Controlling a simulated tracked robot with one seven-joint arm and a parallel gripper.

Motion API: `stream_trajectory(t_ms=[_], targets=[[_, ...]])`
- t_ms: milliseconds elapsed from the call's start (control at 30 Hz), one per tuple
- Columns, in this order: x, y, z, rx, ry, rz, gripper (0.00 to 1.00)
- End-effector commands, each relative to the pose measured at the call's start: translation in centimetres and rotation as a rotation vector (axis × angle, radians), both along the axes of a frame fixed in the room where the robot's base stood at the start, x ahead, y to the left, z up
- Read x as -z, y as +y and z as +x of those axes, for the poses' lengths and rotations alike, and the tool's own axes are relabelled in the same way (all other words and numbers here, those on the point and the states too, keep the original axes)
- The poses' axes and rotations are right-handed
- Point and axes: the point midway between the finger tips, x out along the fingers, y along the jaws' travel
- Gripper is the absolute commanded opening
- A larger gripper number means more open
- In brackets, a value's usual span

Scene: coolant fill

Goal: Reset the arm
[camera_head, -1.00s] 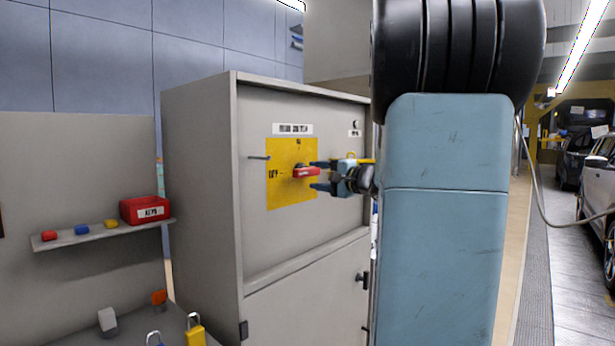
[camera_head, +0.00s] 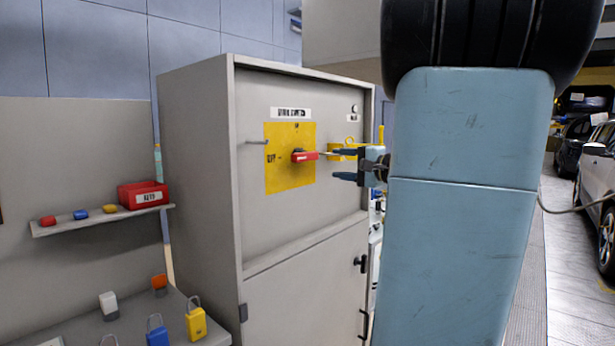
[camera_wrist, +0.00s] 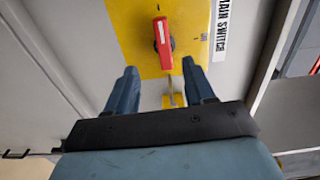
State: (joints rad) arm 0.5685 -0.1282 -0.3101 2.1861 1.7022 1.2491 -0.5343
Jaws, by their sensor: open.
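The red switch handle (camera_head: 305,157) is on a yellow plate (camera_head: 280,178) on the front of the grey cabinet (camera_head: 197,180). The handle points right in the head view; it also shows in the wrist view (camera_wrist: 163,45). My gripper (camera_head: 338,165) is open, just right of the handle and apart from it. In the wrist view, my gripper's (camera_wrist: 160,75) two blue fingers are spread below the handle. A small yellow object, seemingly a padlock (camera_wrist: 173,101), with a grey bar shows between the fingers, near the handle's end. Whether it hangs on the handle is unclear.
A shelf (camera_head: 100,221) at left holds a red KEYS box (camera_head: 143,195) and small coloured blocks. A bench (camera_head: 190,297) below holds several padlocks, including a yellow one (camera_head: 196,323) and a blue one (camera_head: 157,335). Cars stand at far right.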

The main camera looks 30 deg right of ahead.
Motion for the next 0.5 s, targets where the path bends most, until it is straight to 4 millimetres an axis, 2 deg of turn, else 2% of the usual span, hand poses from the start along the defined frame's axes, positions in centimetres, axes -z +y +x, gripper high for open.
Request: stream_trajectory(t_ms=[167,267,367,500], targets=[[0.0,0.1,0.0,-0.001,0.001,0.000,0.53],[0.2,1.2,0.0,-0.025,0.017,-0.012,0.53],[0.9,4.4,-0.4,-0.093,0.070,-0.050,0.53],[3.1,11.0,-2.0,-0.237,0.198,-0.161,0.53]])
